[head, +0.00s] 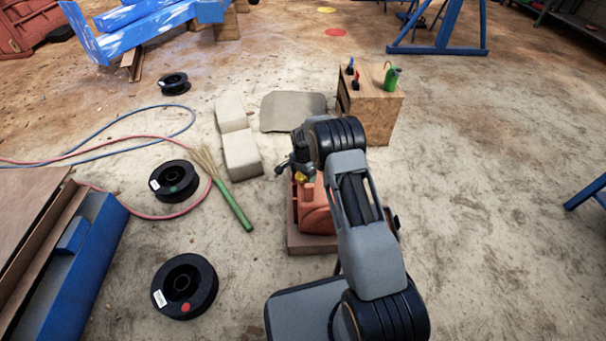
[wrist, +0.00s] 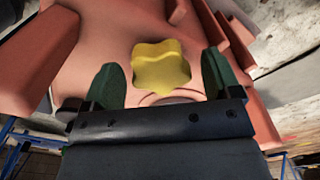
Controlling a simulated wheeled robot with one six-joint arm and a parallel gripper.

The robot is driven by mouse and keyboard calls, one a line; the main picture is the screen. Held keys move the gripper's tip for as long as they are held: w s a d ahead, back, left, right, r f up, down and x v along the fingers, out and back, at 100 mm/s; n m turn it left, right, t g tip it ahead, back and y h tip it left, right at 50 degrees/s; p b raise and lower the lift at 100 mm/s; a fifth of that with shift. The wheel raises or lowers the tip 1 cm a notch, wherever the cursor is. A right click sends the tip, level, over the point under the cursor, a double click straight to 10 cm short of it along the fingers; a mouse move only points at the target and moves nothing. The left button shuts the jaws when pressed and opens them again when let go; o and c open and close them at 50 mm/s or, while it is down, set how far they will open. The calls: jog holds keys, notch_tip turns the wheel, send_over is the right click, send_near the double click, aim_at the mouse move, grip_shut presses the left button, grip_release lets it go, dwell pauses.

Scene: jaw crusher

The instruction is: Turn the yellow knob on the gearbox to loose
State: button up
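The yellow knob (wrist: 160,68) is lobed and sits on the orange-red gearbox (wrist: 92,68). In the wrist view my gripper (wrist: 162,80) is open, with one green-padded finger on each side of the knob and a gap to both. I cannot tell how far the fingertips are from it in depth. In the head view the gearbox (head: 317,215) stands on a low block, partly hidden by my arm. A small part of the yellow knob (head: 302,176) shows just below my gripper (head: 293,170).
A wooden crate (head: 374,112) with small tools and a green bottle stands behind the gearbox. Pale blocks (head: 241,155), a broom (head: 232,203), black spools (head: 184,286) and hoses lie to the left. The floor to the right is mostly clear.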

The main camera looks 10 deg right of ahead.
jog(key=c, duration=0.9)
jog(key=shift+o, duration=0.2)
jog(key=n+p, duration=0.1)
jog(key=n, duration=0.3)
jog(key=shift+n, duration=0.4)
jog(key=n, duration=0.4)
jog(key=shift+p, duration=0.3)
jog(key=n, duration=0.5)
jog(key=shift+n, duration=2.3)
jog(key=shift+p, duration=0.3)
